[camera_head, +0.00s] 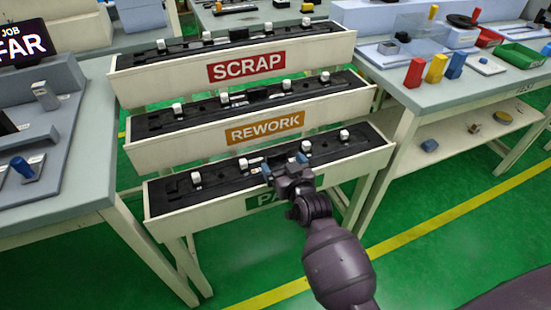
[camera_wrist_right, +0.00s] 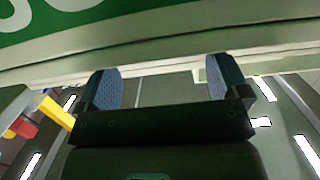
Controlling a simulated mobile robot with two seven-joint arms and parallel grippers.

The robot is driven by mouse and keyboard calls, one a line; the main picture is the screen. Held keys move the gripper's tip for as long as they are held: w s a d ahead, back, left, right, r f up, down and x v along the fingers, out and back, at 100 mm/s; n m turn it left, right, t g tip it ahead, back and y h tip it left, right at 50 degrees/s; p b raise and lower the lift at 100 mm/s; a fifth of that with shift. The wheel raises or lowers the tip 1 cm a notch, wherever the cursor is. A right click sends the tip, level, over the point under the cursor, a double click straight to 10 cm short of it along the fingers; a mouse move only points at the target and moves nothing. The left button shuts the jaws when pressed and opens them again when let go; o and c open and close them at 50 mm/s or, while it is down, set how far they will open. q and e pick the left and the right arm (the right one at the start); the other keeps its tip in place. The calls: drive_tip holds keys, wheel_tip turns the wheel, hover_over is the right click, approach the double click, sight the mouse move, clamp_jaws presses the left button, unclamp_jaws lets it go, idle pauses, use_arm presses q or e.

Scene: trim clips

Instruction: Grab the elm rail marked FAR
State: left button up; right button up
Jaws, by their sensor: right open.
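A dark screen (camera_head: 24,46) at the left edge reads JOB and FAR. I see no FAR mark on any rail and cannot tell which piece is the elm rail. Dark strips with white clips lie in three stepped trays: the SCRAP tray (camera_head: 165,83), the REWORK tray (camera_head: 185,139) and the lowest tray (camera_head: 190,205), whose green label (camera_head: 258,201) my right arm partly hides. My right gripper (camera_head: 286,165) is at the front of the lowest tray, open. In the right wrist view its blue-padded fingers (camera_wrist_right: 165,80) have nothing visible between them. My left gripper is out of view.
A grey table (camera_head: 85,180) with a blue-handled part (camera_head: 24,168) stands left. A right table (camera_head: 400,98) holds red (camera_head: 414,73), yellow (camera_head: 436,68) and blue (camera_head: 455,65) blocks and a green bin (camera_head: 522,55). Green floor is open in front.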

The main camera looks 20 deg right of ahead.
sight(277, 156)
drive_tip(key=w, duration=0.1)
drive_tip(key=w+f+b, duration=0.1)
drive_tip(key=w, duration=0.1)
drive_tip(key=shift+w+f, duration=0.1)
drive_tip(key=shift+f, duration=0.05)
drive_tip(key=shift+w, duration=0.45)
drive_tip(key=shift+c, duration=0.2)
drive_tip(key=c, duration=1.1)
drive_tip(key=shift+c, duration=0.2)
drive_tip(key=shift+r, duration=0.25)
